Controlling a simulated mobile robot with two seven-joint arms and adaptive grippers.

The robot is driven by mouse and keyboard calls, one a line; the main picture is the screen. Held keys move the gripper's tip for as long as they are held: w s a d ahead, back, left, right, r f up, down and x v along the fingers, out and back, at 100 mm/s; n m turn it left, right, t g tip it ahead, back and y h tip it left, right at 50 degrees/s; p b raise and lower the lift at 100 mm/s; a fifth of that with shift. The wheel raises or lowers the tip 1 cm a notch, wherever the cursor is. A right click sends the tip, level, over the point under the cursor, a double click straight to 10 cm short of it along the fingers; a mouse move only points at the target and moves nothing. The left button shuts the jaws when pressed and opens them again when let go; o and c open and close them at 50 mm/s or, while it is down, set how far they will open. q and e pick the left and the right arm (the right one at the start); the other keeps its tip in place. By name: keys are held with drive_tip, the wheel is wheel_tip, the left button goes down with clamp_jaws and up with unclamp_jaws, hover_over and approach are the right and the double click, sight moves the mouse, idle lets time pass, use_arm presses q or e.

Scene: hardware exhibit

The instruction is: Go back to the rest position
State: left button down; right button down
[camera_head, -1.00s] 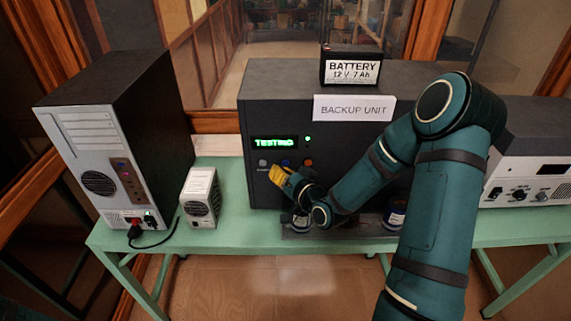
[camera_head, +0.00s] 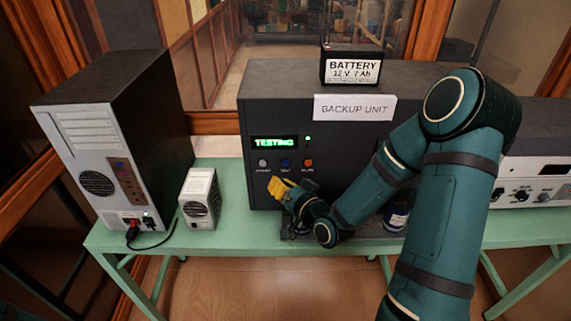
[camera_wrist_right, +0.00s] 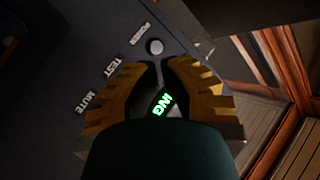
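My right gripper (camera_head: 281,185) has yellow fingers and is in front of the lower left of the dark backup unit (camera_head: 420,108), below its row of buttons. In the right wrist view the two fingers (camera_wrist_right: 160,68) stand a narrow gap apart with nothing held. Through and above the gap I see part of the green display and the pale POWER button (camera_wrist_right: 155,47). In the head view the display (camera_head: 274,142) reads TESTING, with a green light beside it. The blue button (camera_head: 285,162) is uncovered. My left gripper is not in view.
A computer tower (camera_head: 110,135) and a small grey box (camera_head: 200,198) stand on the green table (camera_head: 238,190) at the left. A battery (camera_head: 351,66) sits on the backup unit. A dark blue round object (camera_head: 397,212) is behind my right arm. A white device (camera_head: 530,178) is at the right.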

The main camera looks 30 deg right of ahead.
idle(0.4)
drive_tip(key=s+a+f+n+g+y, duration=0.1)
drive_tip(key=s+a+f+g, duration=0.1)
drive_tip(key=a+f+g, duration=0.35)
drive_tip(key=s+a+f+n+g+y, duration=0.1)
drive_tip(key=s+a+f+g, duration=0.1)
drive_tip(key=a+f, duration=0.55)
drive_tip(key=s+a+f+n+g, duration=0.2)
drive_tip(key=s+a+f+g, duration=0.4)
drive_tip(key=s+f, duration=0.3)
drive_tip(key=shift+s+a+f+n+g, duration=0.35)
drive_tip(key=shift+s+g, duration=0.4)
drive_tip(key=shift+s, duration=0.5)
drive_tip(key=shift+d, duration=0.15)
